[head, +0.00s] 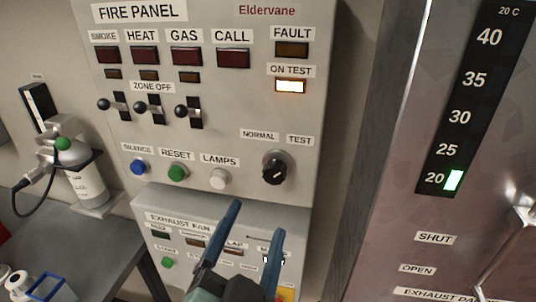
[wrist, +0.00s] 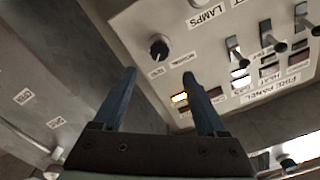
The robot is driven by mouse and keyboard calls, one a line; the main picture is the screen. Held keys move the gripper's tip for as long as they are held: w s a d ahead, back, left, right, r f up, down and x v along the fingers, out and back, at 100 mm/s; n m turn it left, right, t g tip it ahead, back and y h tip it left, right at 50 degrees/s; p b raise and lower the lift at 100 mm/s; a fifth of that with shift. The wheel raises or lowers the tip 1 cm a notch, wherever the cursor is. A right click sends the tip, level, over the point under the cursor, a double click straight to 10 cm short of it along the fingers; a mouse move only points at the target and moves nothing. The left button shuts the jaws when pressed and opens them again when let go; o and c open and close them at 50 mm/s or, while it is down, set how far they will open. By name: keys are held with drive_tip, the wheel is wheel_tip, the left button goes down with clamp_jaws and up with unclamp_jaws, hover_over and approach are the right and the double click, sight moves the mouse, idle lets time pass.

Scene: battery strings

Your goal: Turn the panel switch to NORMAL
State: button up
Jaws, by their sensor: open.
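The panel switch is a black rotary knob (head: 275,168) on the fire panel (head: 240,120), low on its right side. The label NORMAL (head: 259,135) is at its upper left and TEST (head: 299,140) at its upper right. A small pale mark shows on the knob; I cannot tell surely which label it points to. The ON TEST lamp (head: 290,87) is lit. My gripper (head: 257,218) is open and empty, below the knob in the head view. In the wrist view the knob (wrist: 159,48) lies beyond the gap between my fingertips (wrist: 159,75), apart from them.
Left of the knob are white (head: 219,179), green (head: 178,173) and blue (head: 138,167) buttons, with zone levers (head: 153,109) above. The exhaust fan box (head: 165,218) juts out below. A metal door with a temperature scale (head: 470,100) stands at the right.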

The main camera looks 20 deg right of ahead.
sight(274, 176)
drive_tip(key=p+x, duration=0.4)
drive_tip(key=x, duration=0.7)
drive_tip(key=shift+w+d+r, duration=0.1)
drive_tip(key=shift+d+r, duration=0.05)
drive_tip(key=shift+d, duration=0.05)
drive_tip(key=shift+w+d+p, duration=0.3)
drive_tip(key=shift+w, duration=0.2)
clamp_jaws()
